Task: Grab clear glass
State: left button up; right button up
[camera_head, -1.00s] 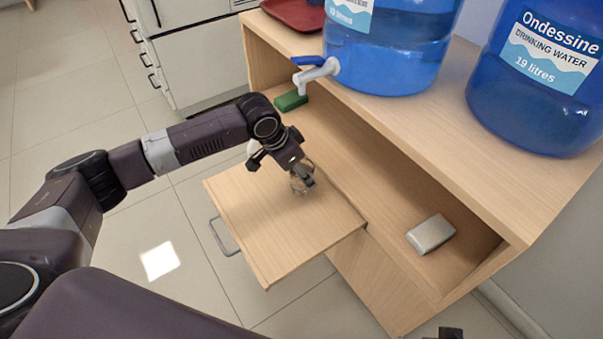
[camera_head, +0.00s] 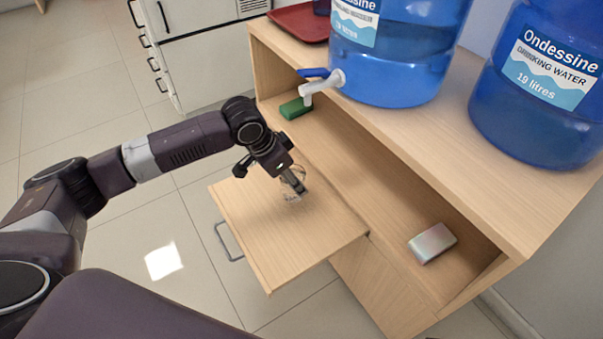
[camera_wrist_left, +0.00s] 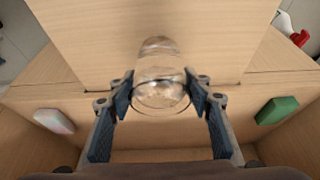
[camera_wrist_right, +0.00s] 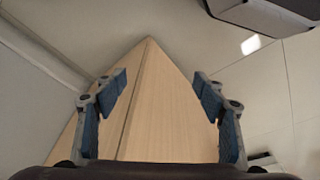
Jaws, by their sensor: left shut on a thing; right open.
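The clear glass (camera_wrist_left: 160,82) is between the fingers of my left gripper (camera_wrist_left: 160,93) in the left wrist view, with a finger pad touching each side. In the head view the glass (camera_head: 293,194) shows faintly over the pull-out wooden board (camera_head: 262,245), partly hidden by my left gripper (camera_head: 293,184). I cannot tell whether the glass touches the board. My right gripper (camera_wrist_right: 160,90) is open and empty in the right wrist view, with a wooden cabinet corner (camera_wrist_right: 160,125) beyond its fingers.
The cabinet's open shelf holds a green block (camera_head: 296,108) at the far end and a silvery box (camera_head: 432,243) nearer. Two blue water bottles (camera_head: 390,65) stand on top, one with a white tap (camera_head: 322,86) over the shelf. A red tray (camera_head: 300,22) is behind.

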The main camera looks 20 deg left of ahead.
pick_arm(q)
jog(key=s+a+p, duration=0.1)
jog(key=s+a, duration=0.7)
jog(key=s, duration=0.2)
jog(key=shift+s+a+p, duration=0.25)
jog(key=shift+s+p, duration=0.1)
jog(key=shift+p, duration=0.05)
pick_arm(e)
notch_tip(320, 180, down, 6)
jog(key=shift+s, duration=0.4)
pick_arm(q)
jog(key=shift+s+r, duration=0.1)
pick_arm(e)
jog(key=shift+s+f, duration=0.1)
jog(key=shift+f, duration=0.1)
pick_arm(q)
jog(key=shift+a, duration=0.1)
pick_arm(e)
jog(key=shift+s+f, duration=0.15)
jog(key=shift+s, duration=0.15)
